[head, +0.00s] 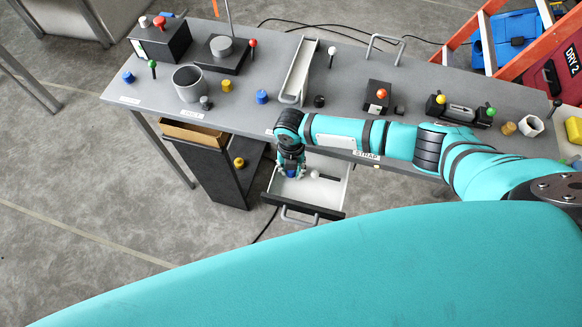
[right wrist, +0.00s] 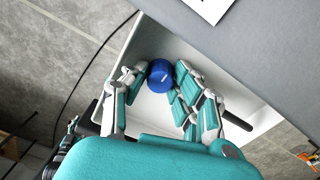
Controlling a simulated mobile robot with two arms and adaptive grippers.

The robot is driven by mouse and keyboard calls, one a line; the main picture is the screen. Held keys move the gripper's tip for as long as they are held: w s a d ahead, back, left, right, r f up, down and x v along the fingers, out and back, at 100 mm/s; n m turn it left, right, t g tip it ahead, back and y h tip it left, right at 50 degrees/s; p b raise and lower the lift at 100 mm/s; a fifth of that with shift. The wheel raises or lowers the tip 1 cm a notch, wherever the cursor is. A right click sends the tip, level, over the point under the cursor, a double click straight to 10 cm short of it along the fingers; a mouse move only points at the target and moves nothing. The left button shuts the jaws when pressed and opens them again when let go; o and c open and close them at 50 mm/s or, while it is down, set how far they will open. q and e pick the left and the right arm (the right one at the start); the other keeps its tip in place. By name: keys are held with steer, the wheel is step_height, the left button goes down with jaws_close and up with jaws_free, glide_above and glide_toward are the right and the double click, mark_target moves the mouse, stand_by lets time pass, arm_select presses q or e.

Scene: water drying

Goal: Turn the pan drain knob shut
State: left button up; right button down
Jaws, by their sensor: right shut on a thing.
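The white pan (head: 328,166) is a shallow pulled-out tray under the front edge of the bench. My right gripper (head: 291,171) reaches down over its left part. In the right wrist view the fingers of this gripper (right wrist: 161,80) are shut on a blue knob (right wrist: 160,72) with a short white mark on top. The knob also shows in the head view (head: 292,173), partly covered by the fingers. A small pale ball-shaped piece (head: 315,174) is just right of the gripper. My left gripper is not in view.
The grey bench (head: 330,88) stands over the pan, its front edge close to my right arm. The pan has a grey handle (head: 298,215) at its front. A black cabinet (head: 214,172) stands to the left. Coloured knobs and small boxes stand on the bench.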

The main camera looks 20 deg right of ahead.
steer(key=c, duration=1.1)
jaws_free()
steer(key=shift+o, duration=0.2)
